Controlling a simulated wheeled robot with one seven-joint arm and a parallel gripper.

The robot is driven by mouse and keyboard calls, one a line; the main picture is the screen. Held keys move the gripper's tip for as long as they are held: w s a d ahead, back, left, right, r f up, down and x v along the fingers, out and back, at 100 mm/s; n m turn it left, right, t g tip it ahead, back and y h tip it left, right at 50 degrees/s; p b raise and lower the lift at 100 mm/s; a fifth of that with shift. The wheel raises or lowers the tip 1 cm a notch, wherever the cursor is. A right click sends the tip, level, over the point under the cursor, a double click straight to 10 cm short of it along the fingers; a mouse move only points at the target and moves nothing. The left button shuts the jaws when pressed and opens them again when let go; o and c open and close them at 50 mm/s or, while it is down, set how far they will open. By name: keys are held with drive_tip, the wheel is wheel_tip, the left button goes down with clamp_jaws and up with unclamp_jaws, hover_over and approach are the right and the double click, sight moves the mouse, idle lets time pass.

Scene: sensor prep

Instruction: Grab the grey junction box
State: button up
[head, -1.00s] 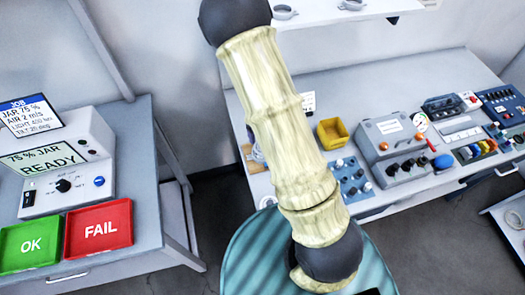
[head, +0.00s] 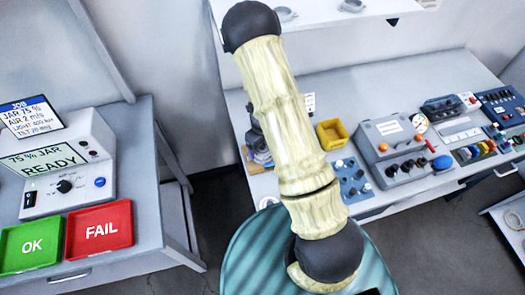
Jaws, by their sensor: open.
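A large grey box (head: 374,141) stands on the back bench, right of my arm. It has a pale label on top and a row of dark and orange knobs along its front. It is the likeliest grey junction box, but I cannot be sure of that. Nothing touches it. My pale arm with black joints rises across the middle of the head view, and its upper end bends away near the top. My gripper cannot be made out; the arm hides part of the bench behind it.
A yellow bin (head: 332,133) and a blue knob panel (head: 351,178) sit left of the grey box. Control units (head: 497,107) crowd the right. The left desk holds a READY display unit (head: 65,165), a green OK tray (head: 30,246) and a red FAIL tray (head: 99,229).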

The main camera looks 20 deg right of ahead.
drive_tip(key=shift+f, duration=0.5)
drive_tip(key=c, duration=1.1)
